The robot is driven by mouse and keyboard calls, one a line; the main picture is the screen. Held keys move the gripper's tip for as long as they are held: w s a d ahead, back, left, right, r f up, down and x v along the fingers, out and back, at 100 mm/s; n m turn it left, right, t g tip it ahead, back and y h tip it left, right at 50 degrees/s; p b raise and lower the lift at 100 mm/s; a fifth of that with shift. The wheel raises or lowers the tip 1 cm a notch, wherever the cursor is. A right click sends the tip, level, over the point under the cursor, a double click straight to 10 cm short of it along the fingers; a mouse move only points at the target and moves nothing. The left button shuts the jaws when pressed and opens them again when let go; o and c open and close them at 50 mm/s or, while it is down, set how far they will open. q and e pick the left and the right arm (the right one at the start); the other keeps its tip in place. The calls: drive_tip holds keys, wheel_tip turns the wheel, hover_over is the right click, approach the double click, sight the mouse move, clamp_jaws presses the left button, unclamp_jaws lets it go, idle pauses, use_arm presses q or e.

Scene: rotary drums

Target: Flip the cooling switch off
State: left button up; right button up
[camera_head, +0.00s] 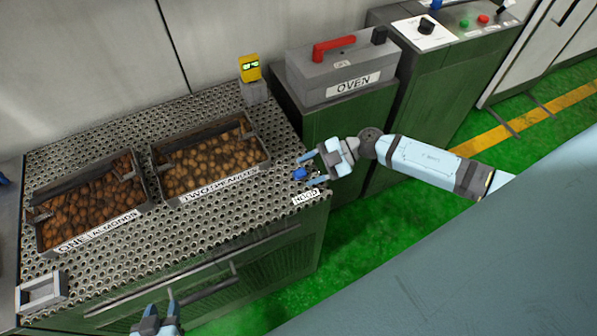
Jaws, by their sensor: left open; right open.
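A small blue knob or switch (299,174) sits at the front right corner of the perforated metal table (225,215), beside a small white label (305,198) too small to read surely. My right gripper (311,168) is open at that corner, its fingers right beside the blue part. I cannot tell whether they touch it or which way the switch is set. My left gripper (163,306) is open and empty at the bottom edge, in front of the table. A grey rectangular fitting (41,291) sits at the table's front left corner.
Two nut trays, marked ONE (98,228) and TWO (225,182), stand on the table. A yellow display (250,68) stands at the back corner. A grey box marked OVEN (345,67) with a red handle and a control panel (424,32) stand to the right.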

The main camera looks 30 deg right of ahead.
drive_tip(key=b+v, duration=0.1)
drive_tip(key=v, duration=0.9)
drive_tip(key=a+m+t+h, duration=0.1)
drive_tip(key=a+m+t, duration=0.5)
drive_tip(key=t, duration=0.1)
drive_tip(key=s+a+m+t+h+p, duration=0.1)
drive_tip(key=a+m+t, duration=0.2)
drive_tip(key=shift+a+f+t+h, duration=0.1)
drive_tip(key=shift+f+t+h, duration=0.2)
drive_tip(key=shift+f+t, duration=0.1)
drive_tip(key=s+a+f+m+g+h+p, duration=0.1)
drive_tip(key=s+a+f+m+g+h, duration=0.2)
drive_tip(key=s, duration=0.7)
wheel_tip(320, 180, down, 5)
drive_tip(key=a+m+h, duration=0.2)
drive_tip(key=m+h, duration=0.2)
drive_tip(key=m, duration=0.1)
drive_tip(key=shift+a+m+h, duration=0.15)
drive_tip(key=shift+m+h, duration=0.25)
